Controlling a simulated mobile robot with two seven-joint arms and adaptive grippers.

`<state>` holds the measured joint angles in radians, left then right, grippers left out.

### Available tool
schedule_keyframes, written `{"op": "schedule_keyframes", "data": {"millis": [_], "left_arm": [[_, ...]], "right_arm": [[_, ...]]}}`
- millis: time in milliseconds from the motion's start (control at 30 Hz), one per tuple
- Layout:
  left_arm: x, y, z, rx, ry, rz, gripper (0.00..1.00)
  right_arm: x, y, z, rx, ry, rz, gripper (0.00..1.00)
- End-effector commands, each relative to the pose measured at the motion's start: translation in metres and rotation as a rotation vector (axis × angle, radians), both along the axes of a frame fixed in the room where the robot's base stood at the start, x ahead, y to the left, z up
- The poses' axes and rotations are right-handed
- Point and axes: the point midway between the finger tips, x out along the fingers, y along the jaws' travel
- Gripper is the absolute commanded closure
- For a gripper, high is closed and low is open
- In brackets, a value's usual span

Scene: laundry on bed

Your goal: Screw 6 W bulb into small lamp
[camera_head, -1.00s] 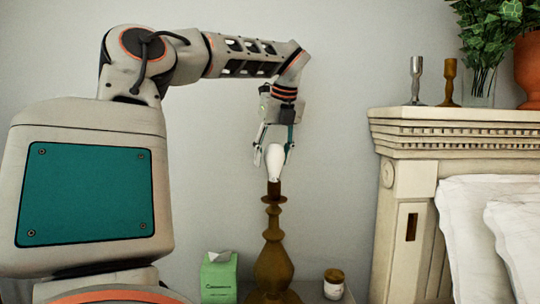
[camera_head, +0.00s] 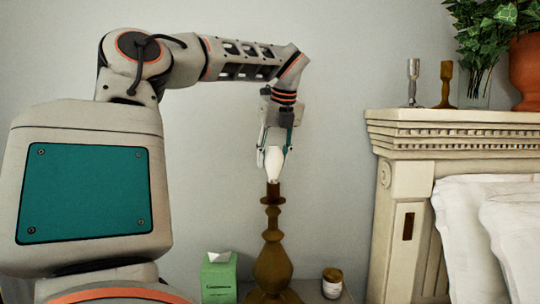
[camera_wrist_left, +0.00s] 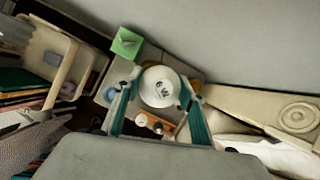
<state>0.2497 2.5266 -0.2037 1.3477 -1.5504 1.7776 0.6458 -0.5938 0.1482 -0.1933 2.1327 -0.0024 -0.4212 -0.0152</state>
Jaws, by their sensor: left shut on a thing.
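The white 6 W bulb (camera_head: 273,163) stands upright at the top of the brown small lamp (camera_head: 272,255), its lower end meeting the lamp's socket (camera_head: 273,190). How deep its base sits in the socket is hidden. My left gripper (camera_head: 274,155) points down from above, shut on the bulb with a finger on either side. In the left wrist view the bulb's round top (camera_wrist_left: 160,86), with a printed mark, shows between the fingers and hides most of the lamp. My right gripper is not in view.
A green tissue box (camera_head: 219,277) and a small jar (camera_head: 332,283) stand on either side of the lamp's base. The cream headboard (camera_head: 440,130) is at the right, with two candlesticks and plants on top. White pillows (camera_head: 490,235) lie before it. The wall is behind.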

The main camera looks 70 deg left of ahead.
Motion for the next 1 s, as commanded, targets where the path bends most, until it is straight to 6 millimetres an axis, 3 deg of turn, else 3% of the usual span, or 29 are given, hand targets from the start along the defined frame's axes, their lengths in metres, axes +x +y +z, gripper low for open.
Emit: {"op": "schedule_keyframes", "data": {"millis": [33, 567, 1000], "left_arm": [[0.0, -0.003, -0.01, -0.018, 0.015, -0.024, 0.82], [-0.001, -0.004, -0.01, -0.024, 0.016, -0.109, 0.82], [-0.003, -0.004, -0.005, -0.025, 0.007, -0.279, 0.82]], "right_arm": [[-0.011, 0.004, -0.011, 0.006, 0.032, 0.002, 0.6], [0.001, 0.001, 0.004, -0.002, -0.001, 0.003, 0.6], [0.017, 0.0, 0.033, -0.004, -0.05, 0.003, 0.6]]}}
